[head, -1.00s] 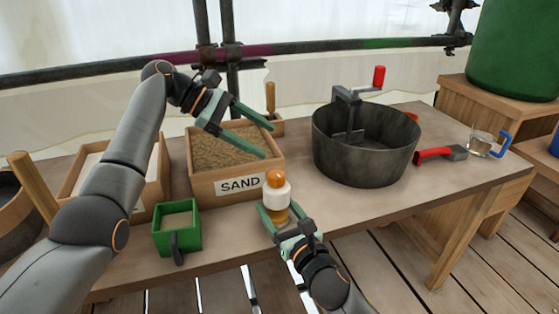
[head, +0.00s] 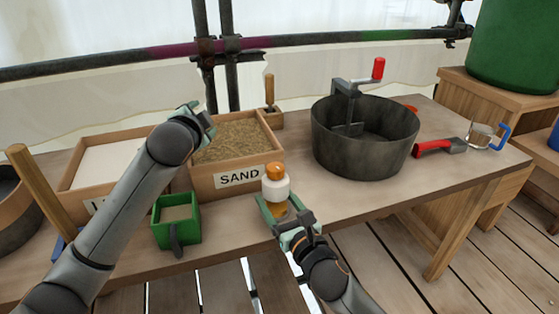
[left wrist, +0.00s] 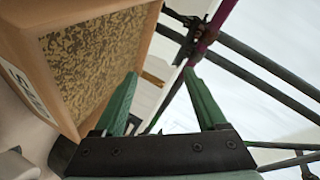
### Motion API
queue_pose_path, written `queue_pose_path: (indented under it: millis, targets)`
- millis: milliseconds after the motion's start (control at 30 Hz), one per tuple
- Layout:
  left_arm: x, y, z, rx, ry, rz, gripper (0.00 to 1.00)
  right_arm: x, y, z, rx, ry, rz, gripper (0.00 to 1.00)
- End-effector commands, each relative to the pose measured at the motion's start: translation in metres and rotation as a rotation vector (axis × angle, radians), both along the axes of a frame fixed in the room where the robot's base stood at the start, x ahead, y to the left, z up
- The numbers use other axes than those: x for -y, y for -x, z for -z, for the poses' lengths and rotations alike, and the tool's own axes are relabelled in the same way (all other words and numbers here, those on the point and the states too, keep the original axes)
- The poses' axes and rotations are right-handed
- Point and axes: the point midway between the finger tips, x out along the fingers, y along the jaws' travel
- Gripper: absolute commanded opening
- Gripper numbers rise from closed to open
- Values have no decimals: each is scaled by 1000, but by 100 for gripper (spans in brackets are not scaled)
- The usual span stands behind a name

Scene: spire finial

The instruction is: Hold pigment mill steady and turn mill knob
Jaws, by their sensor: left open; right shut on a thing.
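The pigment mill (head: 276,190) is a small upright piece with a white body and a yellowish lower part, near the table's front edge. Its orange mill knob (head: 275,171) is on top. My right gripper (head: 273,208) is shut around the mill's lower part. My left gripper (head: 204,122) is above the sand box, left of and behind the mill, mostly hidden by its own arm. The left wrist view shows its two green fingers (left wrist: 160,75) open and empty. The mill is not in that view.
The sand box (head: 238,179) stands just behind the mill and also fills the left of the left wrist view (left wrist: 85,65). A green box (head: 177,225) is to the left. A dark pot with a crank (head: 365,145) stands to the right. Table between mill and pot is clear.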

Motion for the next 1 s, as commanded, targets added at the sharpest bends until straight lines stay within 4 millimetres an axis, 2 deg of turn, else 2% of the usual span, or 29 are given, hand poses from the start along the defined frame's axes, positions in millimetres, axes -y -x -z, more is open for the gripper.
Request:
queue_pose_path:
  millis: [100,367,600,800,1000]
  targets:
    - [18,19,10,51,-317,96,74,0,0,1,-3,0,1,8]
    - [62,69,27,183,-979,285,74,0,0,1,-3,0,0,8]
    - [104,128,44,324,-1541,415,74,0,0,1,-3,0,0,8]
    - [126,169,57,405,-1874,477,74,0,0,1,-3,0,0,8]
    - [136,188,62,444,-2029,495,74,0,0,1,-3,0,0,8]
